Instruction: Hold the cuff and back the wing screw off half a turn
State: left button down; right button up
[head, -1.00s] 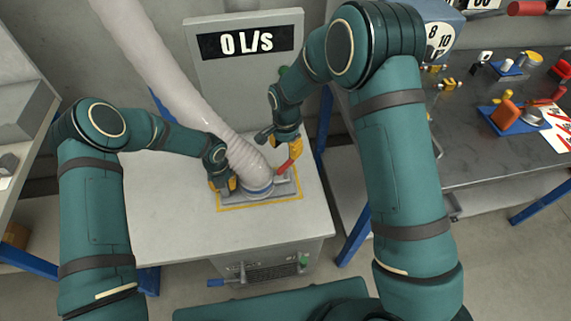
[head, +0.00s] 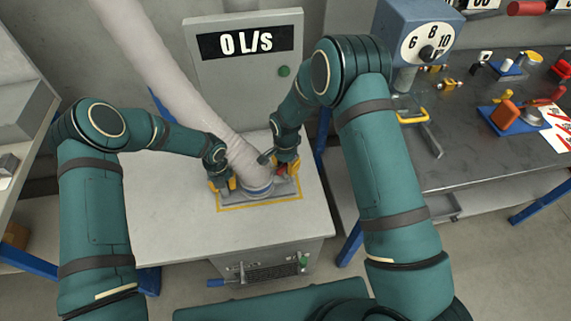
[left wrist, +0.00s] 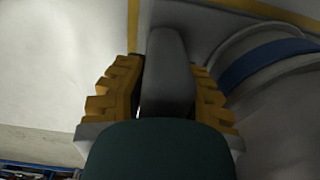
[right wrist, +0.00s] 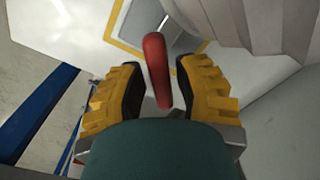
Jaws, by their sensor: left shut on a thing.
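The cuff (head: 258,190) is a pale collar with a blue band at the hose's lower end; its band also shows in the left wrist view (left wrist: 262,65). My left gripper (head: 222,184) is shut on a grey lug (left wrist: 166,75) beside the cuff. A red handle (right wrist: 156,70) stands on the cuff's right side, mostly covered by my right gripper (head: 287,169) in the head view. In the right wrist view the right gripper's open fingers stand on both sides of the handle, with gaps. No separate wing screw shape can be made out.
The pale ribbed hose (head: 178,80) rises to the upper left between my arms. A cabinet panel (head: 245,90) reading 0 L/s stands behind. A yellow outline (head: 245,207) frames the cuff's base. The worktop's front left (head: 165,225) is clear.

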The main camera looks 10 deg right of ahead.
grip_shut()
jog(key=n, duration=1.3)
jog(key=shift+n, duration=0.4)
jog(key=n, duration=0.4)
jog(key=shift+s+n, duration=0.1)
jog(key=shift+n, duration=0.3)
